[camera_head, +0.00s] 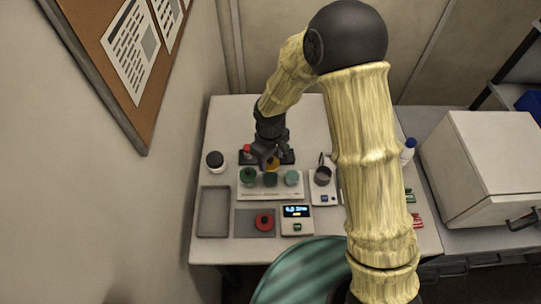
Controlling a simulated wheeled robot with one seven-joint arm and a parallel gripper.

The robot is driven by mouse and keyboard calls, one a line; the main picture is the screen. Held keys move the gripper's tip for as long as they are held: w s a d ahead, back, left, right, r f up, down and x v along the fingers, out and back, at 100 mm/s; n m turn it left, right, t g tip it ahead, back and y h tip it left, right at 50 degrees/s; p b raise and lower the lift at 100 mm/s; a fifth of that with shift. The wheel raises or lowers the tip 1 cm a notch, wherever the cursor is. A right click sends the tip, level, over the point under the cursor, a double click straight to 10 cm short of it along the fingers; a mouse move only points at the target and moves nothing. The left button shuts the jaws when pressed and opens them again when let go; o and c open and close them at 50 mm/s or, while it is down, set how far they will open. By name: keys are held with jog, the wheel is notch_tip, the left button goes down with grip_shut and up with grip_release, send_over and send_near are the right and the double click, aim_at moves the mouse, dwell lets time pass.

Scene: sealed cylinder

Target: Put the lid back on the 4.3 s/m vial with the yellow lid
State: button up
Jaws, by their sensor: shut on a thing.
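My gripper (268,162) points down over the back of the white rack, shut on a small yellow thing (273,164) that looks like the yellow lid. The fingers hide part of it, and I cannot tell whether it is apart from what is below. The white rack (270,193) holds a row of greenish round vials: a dark green one on the left (249,175), one in the middle (270,179) and a teal one on the right (291,177). Their labels are not readable. A meter (297,220) with a lit display stands in front; its digits are blurred.
A dark holder (287,157) with a red-topped piece (247,149) is behind the rack. A black-lidded jar (215,160) and grey tray (213,211) are at left. A red round thing (264,221) lies on a grey mat (243,229). A scale-like device (323,189) is at right.

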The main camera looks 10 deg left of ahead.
jog(key=shift+f+b, duration=2.35)
jog(key=shift+f, duration=0.9)
jog(key=shift+w, duration=0.15)
jog(key=shift+d, duration=0.1)
jog(key=shift+d+r, duration=0.1)
jog(key=shift+s, duration=0.2)
jog(key=shift+s, duration=0.15)
jog(key=shift+w, duration=0.3)
jog(key=shift+s, duration=0.1)
